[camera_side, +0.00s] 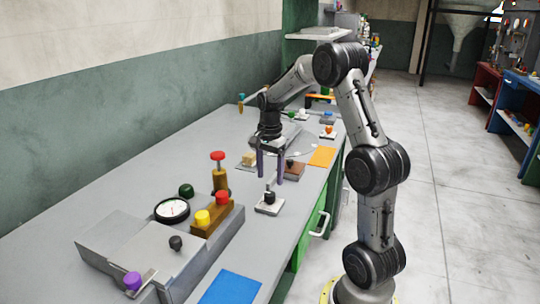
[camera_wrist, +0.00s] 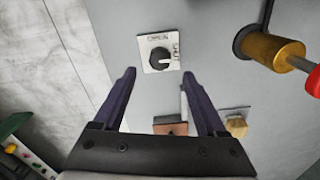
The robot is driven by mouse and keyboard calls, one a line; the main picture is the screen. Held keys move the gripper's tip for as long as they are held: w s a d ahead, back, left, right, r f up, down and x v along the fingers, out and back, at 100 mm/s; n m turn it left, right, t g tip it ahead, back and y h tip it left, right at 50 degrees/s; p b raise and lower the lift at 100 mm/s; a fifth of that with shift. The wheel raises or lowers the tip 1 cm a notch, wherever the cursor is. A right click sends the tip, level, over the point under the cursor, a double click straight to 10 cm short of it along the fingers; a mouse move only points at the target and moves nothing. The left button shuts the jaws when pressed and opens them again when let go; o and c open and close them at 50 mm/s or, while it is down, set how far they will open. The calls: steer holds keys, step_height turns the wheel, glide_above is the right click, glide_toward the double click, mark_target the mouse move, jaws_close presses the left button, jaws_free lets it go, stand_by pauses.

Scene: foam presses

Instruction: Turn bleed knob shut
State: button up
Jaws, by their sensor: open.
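A black knob (camera_side: 269,197) sits on a white plate (camera_side: 262,209) on the grey bench, near its front edge. In the wrist view the knob (camera_wrist: 160,56) is near the top centre, on the white plate (camera_wrist: 148,65) with small lettering along its top and right sides. Which way the knob points is hard to tell. My gripper (camera_side: 271,180) is open and empty, pointing down, above the bench just behind the plate. In the wrist view its fingertips (camera_wrist: 160,73) are spread wide, apart from the knob.
A brass post with a red top (camera_side: 219,174) stands left of my gripper; its brass body (camera_wrist: 270,50) is at upper right in the wrist view. A grey unit with a gauge (camera_side: 172,210) stands further left. A brown block (camera_side: 294,169) and tan block (camera_side: 249,159) are close by.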

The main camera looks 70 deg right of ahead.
mark_target(269, 193)
step_height(269, 193, up, 7)
steer(key=shift+r, duration=0.15)
stand_by(0.4)
steer(key=s+a+r+n+t+h, duration=0.1)
steer(key=a+r+n, duration=0.2)
steer(key=a+r, duration=0.35)
steer(key=s+a+r+n+t, duration=0.1)
steer(key=a+r+n+t, duration=0.15)
steer(key=a, duration=0.65)
steer(key=s+a+n+t, duration=0.1)
steer(key=s+a+n, duration=0.5)
steer(key=s+a, duration=0.2)
steer(key=s+a+f+n+t+y, duration=0.1)
steer(key=s+a+f+n, duration=0.1)
steer(key=s+f+n, duration=0.3)
steer(key=f+n, duration=0.1)
steer(key=n, duration=0.3)
steer(key=shift+s+a, duration=0.25)
steer(key=shift+s, duration=0.05)
